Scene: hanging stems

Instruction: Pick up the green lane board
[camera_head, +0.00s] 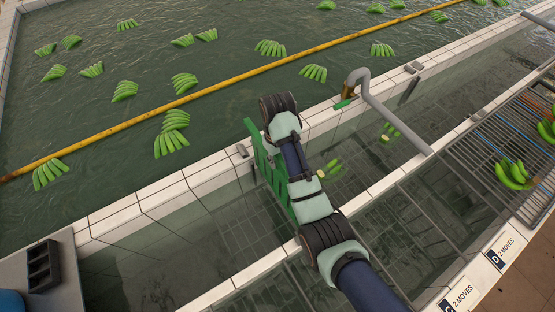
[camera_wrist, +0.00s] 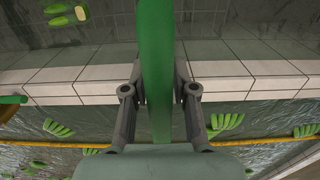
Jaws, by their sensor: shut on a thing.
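The green lane board (camera_head: 267,165) is a slotted green panel beside my arm in the head view, above the near water channel and close to the tiled wall. In the wrist view the board (camera_wrist: 156,70) runs as a green upright strip between the two fingers. My gripper (camera_wrist: 158,95) is shut on it, with a finger on each side. In the head view my arm hides the fingers and part of the board.
A tiled wall (camera_head: 150,202) separates the large pool from the near channels. A yellow pole (camera_head: 235,75) crosses the pool among several banana bunches. A grey bent pipe (camera_head: 390,118) stands right of my arm. A rack (camera_head: 510,140) holds bananas at the right.

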